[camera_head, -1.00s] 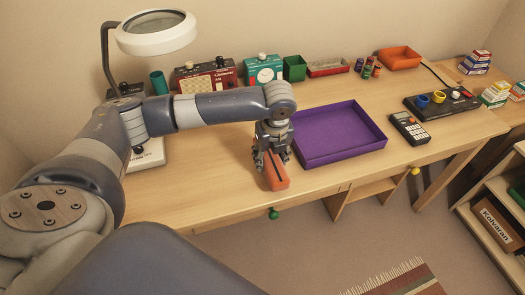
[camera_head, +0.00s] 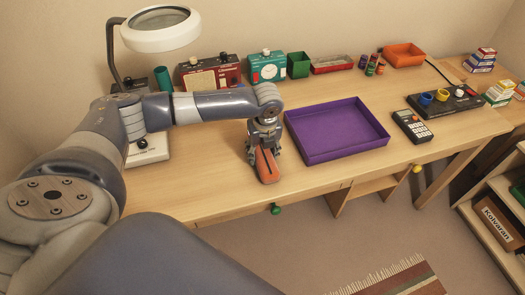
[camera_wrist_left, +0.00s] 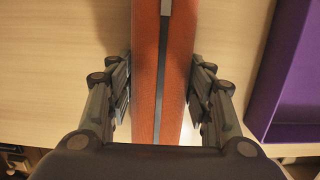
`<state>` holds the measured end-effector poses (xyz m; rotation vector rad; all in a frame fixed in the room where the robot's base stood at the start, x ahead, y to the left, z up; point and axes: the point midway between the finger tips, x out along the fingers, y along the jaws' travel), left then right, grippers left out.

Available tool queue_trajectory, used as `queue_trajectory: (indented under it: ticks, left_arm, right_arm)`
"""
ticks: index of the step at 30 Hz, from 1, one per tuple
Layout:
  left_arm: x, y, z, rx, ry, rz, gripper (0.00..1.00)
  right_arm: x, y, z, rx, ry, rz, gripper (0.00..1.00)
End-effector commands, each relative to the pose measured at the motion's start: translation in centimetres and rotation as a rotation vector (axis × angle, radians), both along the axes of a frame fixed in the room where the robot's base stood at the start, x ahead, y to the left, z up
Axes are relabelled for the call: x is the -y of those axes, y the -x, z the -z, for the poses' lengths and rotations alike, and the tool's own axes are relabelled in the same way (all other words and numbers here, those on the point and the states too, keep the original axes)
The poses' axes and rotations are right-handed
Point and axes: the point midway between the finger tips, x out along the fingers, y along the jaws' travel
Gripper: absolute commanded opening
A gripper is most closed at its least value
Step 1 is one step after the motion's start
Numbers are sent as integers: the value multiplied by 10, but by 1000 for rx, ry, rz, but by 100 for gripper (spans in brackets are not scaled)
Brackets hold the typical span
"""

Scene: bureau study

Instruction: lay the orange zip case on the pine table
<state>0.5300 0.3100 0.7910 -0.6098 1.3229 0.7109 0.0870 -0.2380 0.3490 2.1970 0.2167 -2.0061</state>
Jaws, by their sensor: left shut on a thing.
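The orange zip case (camera_head: 266,166) is in my left gripper (camera_head: 263,153), above the front part of the light wooden table (camera_head: 205,187). In the left wrist view the case (camera_wrist_left: 162,80) runs lengthwise between the two fingers (camera_wrist_left: 160,100), its dark zip line facing the camera. The fingers are closed on its sides. The gripper hides the case's rear end in the head view. I cannot tell whether its underside touches the table. My right gripper is not in view.
A purple tray (camera_head: 295,150) lies just right of the case. A calculator (camera_head: 412,126) and a black panel (camera_head: 462,105) stand farther right. Radios, small boxes and an orange bin (camera_head: 404,54) line the back. A magnifier lamp (camera_head: 160,28) stands at left. The table is clear left of the case.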

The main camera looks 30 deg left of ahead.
Motion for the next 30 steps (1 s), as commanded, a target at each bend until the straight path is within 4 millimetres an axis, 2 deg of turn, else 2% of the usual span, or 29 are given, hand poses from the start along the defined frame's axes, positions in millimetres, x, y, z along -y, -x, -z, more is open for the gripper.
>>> queue_trajectory:
  ticks: [1, 2, 3, 4, 14, 17, 20, 30]
  left_arm:
    - [0, 0, 2, -1, 0, 0, 21]
    - [0, 0, 2, -1, -1, 0, 55]
    - [0, 0, 2, -1, -1, 0, 64]
    - [0, 0, 2, -1, -1, 0, 68]
    - [0, 0, 1, 0, 0, 0, 68]
    - [1, 0, -5, 2, 1, 0, 68]
    - [2, 1, -19, 3, 1, 0, 68]
    - [10, 8, -89, 3, 1, 0, 68]
  right_arm:
    - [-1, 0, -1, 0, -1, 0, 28]
    - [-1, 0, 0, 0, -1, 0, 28]
    - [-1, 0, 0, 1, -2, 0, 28]
    - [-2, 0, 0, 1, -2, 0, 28]
    - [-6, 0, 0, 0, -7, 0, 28]
    - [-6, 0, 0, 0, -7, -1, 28]
    - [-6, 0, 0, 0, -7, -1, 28]
    - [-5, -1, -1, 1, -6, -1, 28]
